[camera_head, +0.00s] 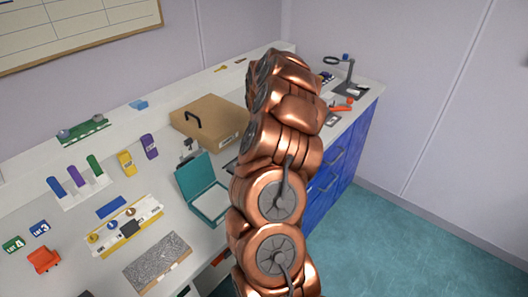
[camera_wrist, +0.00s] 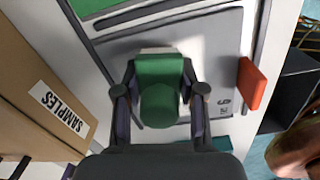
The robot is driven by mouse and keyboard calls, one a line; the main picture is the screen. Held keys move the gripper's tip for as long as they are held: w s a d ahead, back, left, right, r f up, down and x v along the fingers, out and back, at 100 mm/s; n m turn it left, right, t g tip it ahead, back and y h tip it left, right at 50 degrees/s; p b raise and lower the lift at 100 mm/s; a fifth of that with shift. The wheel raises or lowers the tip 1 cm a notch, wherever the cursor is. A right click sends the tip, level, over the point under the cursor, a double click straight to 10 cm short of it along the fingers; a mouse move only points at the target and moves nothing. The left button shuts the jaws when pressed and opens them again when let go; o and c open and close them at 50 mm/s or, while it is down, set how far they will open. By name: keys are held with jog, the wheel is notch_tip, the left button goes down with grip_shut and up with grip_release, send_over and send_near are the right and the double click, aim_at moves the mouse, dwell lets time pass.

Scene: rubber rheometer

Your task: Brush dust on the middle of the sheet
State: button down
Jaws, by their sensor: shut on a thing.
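In the wrist view my gripper (camera_wrist: 160,82) is shut on a green brush (camera_wrist: 158,98), one finger on each side of it. A pale strip, perhaps its bristles, shows at the far end of the green part. The brush is over the grey sheet (camera_wrist: 222,48); I cannot tell whether it touches the sheet. Dark marks show near the sheet's lower right corner. The middle of the sheet is partly hidden by the brush and fingers, and I cannot make out dust. In the head view my copper-coloured arm hides the gripper and the sheet.
A cardboard box (camera_wrist: 28,98) labelled SAMPLES stands left of the gripper, also in the head view (camera_head: 212,124). A red block (camera_wrist: 251,83) lies at the sheet's right edge. An open teal case (camera_head: 204,190) and a grey speckled slab (camera_head: 157,262) are on the bench.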

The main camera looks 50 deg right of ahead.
jog(key=shift+a, duration=0.65)
jog(key=shift+a+f+b, duration=0.2)
jog(key=shift+a+b, duration=1.45)
jog(key=shift+a, duration=2.15)
jog(key=shift+w+r+p, duration=0.2)
jog(key=shift+w+p, duration=0.2)
jog(key=shift+w, duration=0.7)
jog(key=shift+s+d+f+p, duration=0.1)
jog(key=shift+d+p, duration=0.3)
jog(key=shift+d, duration=1.65)
jog(key=shift+d+p, duration=0.75)
jog(key=shift+d, duration=1.8)
jog(key=shift+s+d, duration=0.1)
jog(key=shift+d, duration=1.2)
jog(key=shift+r+p, duration=0.7)
jog(key=shift+r, duration=2.3)
